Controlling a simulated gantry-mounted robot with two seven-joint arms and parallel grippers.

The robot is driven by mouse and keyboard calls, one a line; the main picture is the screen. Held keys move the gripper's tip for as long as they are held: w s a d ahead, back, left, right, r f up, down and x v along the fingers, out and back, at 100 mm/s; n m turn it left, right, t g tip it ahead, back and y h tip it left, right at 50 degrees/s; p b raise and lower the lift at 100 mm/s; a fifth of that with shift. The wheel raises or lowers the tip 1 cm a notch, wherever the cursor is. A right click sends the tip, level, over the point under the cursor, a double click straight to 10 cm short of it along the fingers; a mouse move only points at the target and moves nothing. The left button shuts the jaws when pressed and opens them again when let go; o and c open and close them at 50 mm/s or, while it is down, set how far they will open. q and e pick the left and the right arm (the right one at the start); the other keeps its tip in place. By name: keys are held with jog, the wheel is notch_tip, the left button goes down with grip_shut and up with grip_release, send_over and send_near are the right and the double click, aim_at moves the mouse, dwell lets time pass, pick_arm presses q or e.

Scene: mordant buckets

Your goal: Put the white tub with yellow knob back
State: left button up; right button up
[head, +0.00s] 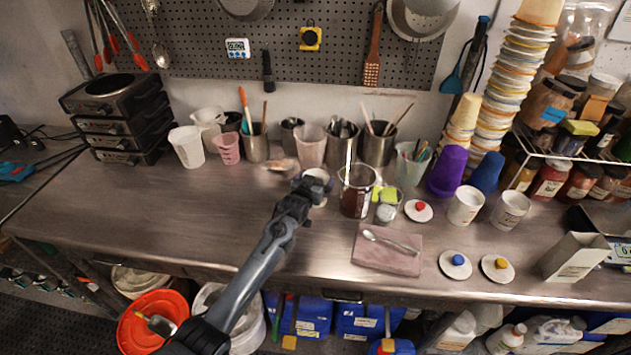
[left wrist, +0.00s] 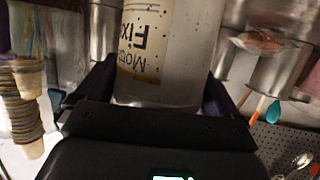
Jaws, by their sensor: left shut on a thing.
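My left gripper (head: 308,188) reaches in over the steel bench and is shut on a white tub (head: 318,174), left of a glass beaker with dark red liquid. In the left wrist view the tub (left wrist: 178,60) sits between the two fingers (left wrist: 160,95), with an upside-down printed label. Its top is cut off in that view. A white lid with a yellow knob (head: 497,267) lies flat on the bench at the right front. My right gripper is not in view.
The glass beaker (head: 356,190) stands close to the right of the held tub. White lids with blue (head: 455,264) and red (head: 419,210) knobs lie apart. Two white tubs (head: 465,206) (head: 509,211) stand right. A spoon lies on a pinkish slab (head: 386,253). The left front bench is clear.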

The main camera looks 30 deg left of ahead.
pick_arm(q)
jog(key=shift+f, duration=0.1)
jog(key=o, duration=0.8)
jog(key=shift+o, duration=0.2)
